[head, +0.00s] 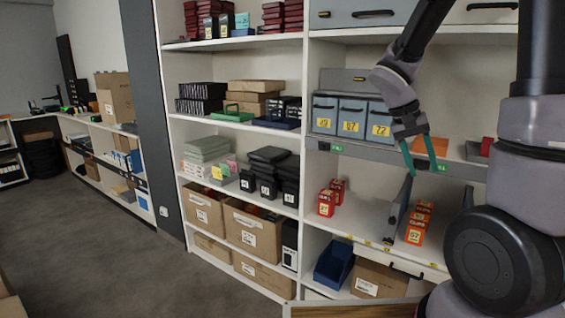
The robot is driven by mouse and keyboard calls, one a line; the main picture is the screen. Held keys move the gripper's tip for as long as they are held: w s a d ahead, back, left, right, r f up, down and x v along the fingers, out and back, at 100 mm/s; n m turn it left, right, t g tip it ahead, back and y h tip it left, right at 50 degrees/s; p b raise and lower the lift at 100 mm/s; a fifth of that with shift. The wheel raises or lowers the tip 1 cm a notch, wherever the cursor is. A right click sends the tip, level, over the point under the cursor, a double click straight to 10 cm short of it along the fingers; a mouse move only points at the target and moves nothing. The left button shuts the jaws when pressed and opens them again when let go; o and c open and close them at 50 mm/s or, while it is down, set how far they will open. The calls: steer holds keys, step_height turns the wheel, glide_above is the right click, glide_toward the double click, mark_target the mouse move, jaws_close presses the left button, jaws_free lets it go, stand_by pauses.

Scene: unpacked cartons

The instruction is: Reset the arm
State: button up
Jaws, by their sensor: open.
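My gripper (419,157) shows at the right of the head view, at the end of my grey and black arm. It points downward, with two teal fingers spread apart and nothing between them. It hangs in front of the shelving, near the edge of the shelf with the grey numbered drawers and above the orange boxes. I cannot tell how far it is from the shelf edge.
The shelving (303,105) fills the middle and right. Grey drawers (352,118) stand beside my gripper, with orange boxes (418,224) and a dark divider (397,212) below. A blue bin (333,263) sits lower. Open grey floor (130,240) lies at left.

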steer(key=s+a+r+t+y, duration=0.3)
steer(key=s+a+r+t, duration=0.1)
steer(key=r, duration=0.3)
steer(key=s+a+r+n+t+y, duration=0.1)
steer(key=s+a+r+t+y, duration=0.2)
steer(key=r, duration=0.5)
steer(key=shift+s+a+r+t+y, duration=0.35)
steer(key=shift+s+a+t, duration=0.35)
steer(key=shift+s+a, duration=0.55)
steer(key=shift+s+d+f, duration=0.1)
steer(key=shift+c, duration=0.2)
